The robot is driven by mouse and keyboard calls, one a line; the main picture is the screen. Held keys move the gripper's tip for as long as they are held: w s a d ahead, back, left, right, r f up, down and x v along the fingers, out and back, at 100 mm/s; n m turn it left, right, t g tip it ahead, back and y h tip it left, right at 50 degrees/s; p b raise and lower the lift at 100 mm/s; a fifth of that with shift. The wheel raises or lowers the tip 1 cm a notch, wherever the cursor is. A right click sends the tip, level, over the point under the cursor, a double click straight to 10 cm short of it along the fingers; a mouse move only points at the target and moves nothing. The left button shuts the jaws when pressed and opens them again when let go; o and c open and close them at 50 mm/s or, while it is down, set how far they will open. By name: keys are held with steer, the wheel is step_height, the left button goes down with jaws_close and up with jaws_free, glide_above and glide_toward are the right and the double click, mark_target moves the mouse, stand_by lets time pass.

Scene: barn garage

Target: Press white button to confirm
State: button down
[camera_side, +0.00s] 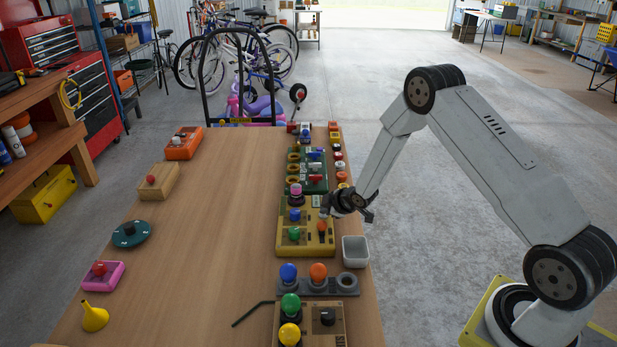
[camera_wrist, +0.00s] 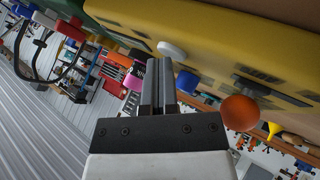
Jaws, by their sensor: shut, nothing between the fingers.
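A yellow control box (camera_side: 289,247) stands near the right edge of the table, with blue (camera_side: 295,215) and green (camera_side: 294,234) knobs and an orange-red knob (camera_side: 322,227). In the wrist view the yellow box (camera_wrist: 265,45) fills the top right. A round white button (camera_wrist: 172,50) sticks out of it, beside a blue button (camera_wrist: 187,82) and an orange ball knob (camera_wrist: 240,113). My gripper (camera_wrist: 159,62) is shut and empty, its fingertips just beside the white button; I cannot tell whether they touch. In the side view my gripper (camera_side: 327,205) is over the box's right side, and I cannot make out the white button.
A small white bin (camera_side: 355,251) is right of the box. A grey base with bulbs (camera_side: 318,286) and another control box (camera_side: 328,335) stand nearer. A green panel (camera_side: 317,183) is behind. Several button boxes line the left edge; the table's middle (camera_side: 220,240) is clear.

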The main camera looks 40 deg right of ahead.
steer(key=shift+r, duration=0.1)
stand_by(0.3)
steer(key=shift+r, duration=0.8)
steer(key=shift+r, duration=0.15)
steer(key=shift+r, duration=2.35)
steer(key=shift+r, duration=0.1)
